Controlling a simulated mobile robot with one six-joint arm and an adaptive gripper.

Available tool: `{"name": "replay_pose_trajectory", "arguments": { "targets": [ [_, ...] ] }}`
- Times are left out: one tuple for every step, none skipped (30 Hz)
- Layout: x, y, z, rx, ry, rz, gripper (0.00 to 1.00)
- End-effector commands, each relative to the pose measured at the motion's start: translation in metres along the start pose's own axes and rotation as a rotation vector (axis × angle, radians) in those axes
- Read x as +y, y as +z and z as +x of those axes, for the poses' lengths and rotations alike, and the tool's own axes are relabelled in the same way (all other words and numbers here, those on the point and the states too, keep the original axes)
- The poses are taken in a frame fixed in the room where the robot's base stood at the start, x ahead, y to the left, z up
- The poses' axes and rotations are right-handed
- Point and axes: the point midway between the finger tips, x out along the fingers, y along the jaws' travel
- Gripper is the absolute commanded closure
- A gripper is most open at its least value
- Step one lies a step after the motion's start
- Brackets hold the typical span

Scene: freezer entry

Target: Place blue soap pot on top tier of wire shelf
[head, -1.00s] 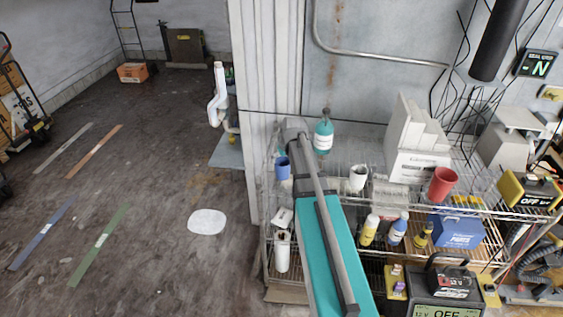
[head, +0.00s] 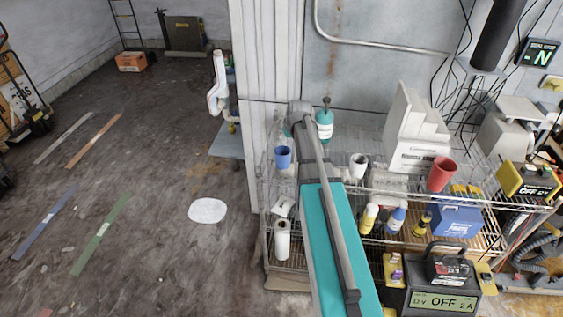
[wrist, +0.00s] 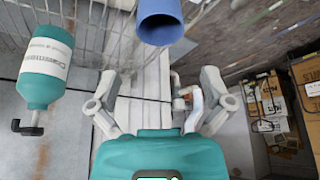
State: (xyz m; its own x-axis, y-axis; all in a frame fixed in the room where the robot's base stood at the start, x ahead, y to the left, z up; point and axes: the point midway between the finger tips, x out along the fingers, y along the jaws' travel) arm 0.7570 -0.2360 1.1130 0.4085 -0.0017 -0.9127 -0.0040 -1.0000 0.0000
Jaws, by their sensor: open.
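The blue pot (head: 283,157), a small open-topped cup, stands upright at the left end of the wire shelf's top tier (head: 340,178). In the wrist view the blue pot (wrist: 160,22) shows inverted at the top edge, its dark mouth facing down the picture. My gripper (wrist: 159,78) is open and empty, its two fingers spread wide. The pot is in line with the gap between them, beyond the tips and apart from them.
A teal pump bottle (head: 325,124) stands close by on the top tier. A white cup (head: 358,165), a red cup (head: 442,174) and white boxes (head: 416,140) are farther right. The lower tier holds bottles and a blue box (head: 455,219). Open floor lies left.

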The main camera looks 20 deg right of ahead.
Motion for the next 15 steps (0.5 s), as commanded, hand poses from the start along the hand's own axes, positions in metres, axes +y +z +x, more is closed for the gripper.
{"name": "replay_pose_trajectory", "arguments": {
  "targets": [
    [0.000, 0.001, 0.009, 0.000, 0.000, 0.000, 0.00],
    [0.000, 0.001, 0.011, 0.000, 0.000, 0.000, 0.00],
    [0.000, 0.001, 0.015, 0.000, 0.000, 0.000, 0.00],
    [0.000, 0.001, 0.017, 0.000, 0.000, 0.000, 0.00],
    [0.000, 0.001, 0.020, 0.000, 0.000, 0.000, 0.00],
    [0.000, 0.001, 0.023, 0.000, 0.000, 0.000, 0.00],
    [0.000, 0.001, 0.026, 0.000, 0.000, 0.000, 0.00],
    [0.000, 0.001, 0.028, 0.000, 0.000, 0.000, 0.00],
    [0.000, 0.001, 0.031, 0.000, 0.000, 0.000, 0.00],
    [0.000, 0.001, 0.034, 0.000, 0.000, 0.000, 0.00],
    [0.000, 0.001, 0.036, 0.000, 0.000, 0.000, 0.00],
    [0.000, 0.001, 0.040, 0.000, 0.000, 0.000, 0.00],
    [0.000, 0.001, 0.042, 0.000, 0.000, 0.000, 0.00],
    [0.000, 0.001, 0.045, 0.000, 0.000, 0.000, 0.00],
    [0.000, 0.001, 0.048, 0.000, 0.000, 0.000, 0.00]
  ]
}}
